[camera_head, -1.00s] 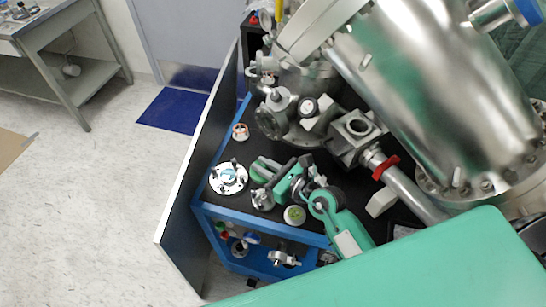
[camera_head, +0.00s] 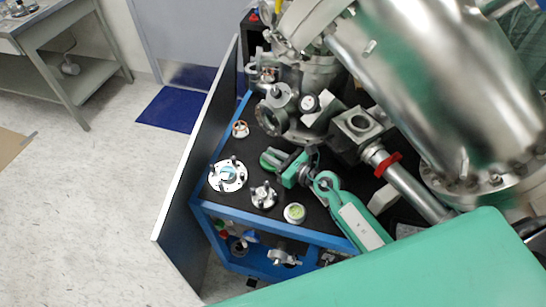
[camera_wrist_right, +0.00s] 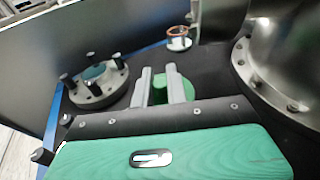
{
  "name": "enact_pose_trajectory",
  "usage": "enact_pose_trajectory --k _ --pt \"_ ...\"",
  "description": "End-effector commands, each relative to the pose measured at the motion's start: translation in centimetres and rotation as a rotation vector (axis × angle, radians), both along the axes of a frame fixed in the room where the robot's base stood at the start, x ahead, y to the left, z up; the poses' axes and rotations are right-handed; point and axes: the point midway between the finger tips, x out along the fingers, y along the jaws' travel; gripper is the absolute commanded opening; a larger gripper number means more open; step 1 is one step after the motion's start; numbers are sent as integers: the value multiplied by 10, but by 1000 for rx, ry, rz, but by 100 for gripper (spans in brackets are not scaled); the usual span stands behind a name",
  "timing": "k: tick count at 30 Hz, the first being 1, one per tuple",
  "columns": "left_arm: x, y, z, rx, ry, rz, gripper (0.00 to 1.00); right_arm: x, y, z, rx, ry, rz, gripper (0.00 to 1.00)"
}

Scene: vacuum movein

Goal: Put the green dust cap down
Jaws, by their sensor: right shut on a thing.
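The green dust cap (camera_wrist_right: 184,86) shows in the right wrist view as a round green disc at my right gripper's fingertips, partly hidden behind the fingers. My right gripper (camera_wrist_right: 161,87) is shut on it. In the head view, my right gripper (camera_head: 284,161) is over the black top of the blue cart, with the green cap (camera_head: 268,159) at its left end. I cannot tell whether the cap touches the cart top. My left gripper is not in view.
A studded flange (camera_head: 228,175), a smaller flange (camera_head: 263,195), a round green-topped piece (camera_head: 295,213) and a copper ring piece (camera_head: 240,129) stand on the cart (camera_head: 212,199). A steel vacuum chamber (camera_head: 430,90) and its valves crowd the right and back.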

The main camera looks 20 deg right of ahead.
Motion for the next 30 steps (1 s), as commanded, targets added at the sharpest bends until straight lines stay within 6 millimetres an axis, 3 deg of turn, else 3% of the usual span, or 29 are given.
enact_pose_trajectory --k 12,21,22,25,30 --pt "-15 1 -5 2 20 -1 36 0 0 -6 0 0 0 0" --pt "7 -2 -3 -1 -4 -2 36 0 0 -11 0 -1 -1 0" --pt "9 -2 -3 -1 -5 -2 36 0 0 -11 0 -1 -1 17" --pt "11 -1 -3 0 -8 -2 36 0 0 -11 1 -1 0 36" --pt "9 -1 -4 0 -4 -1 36 0 0 -11 1 -1 0 36"
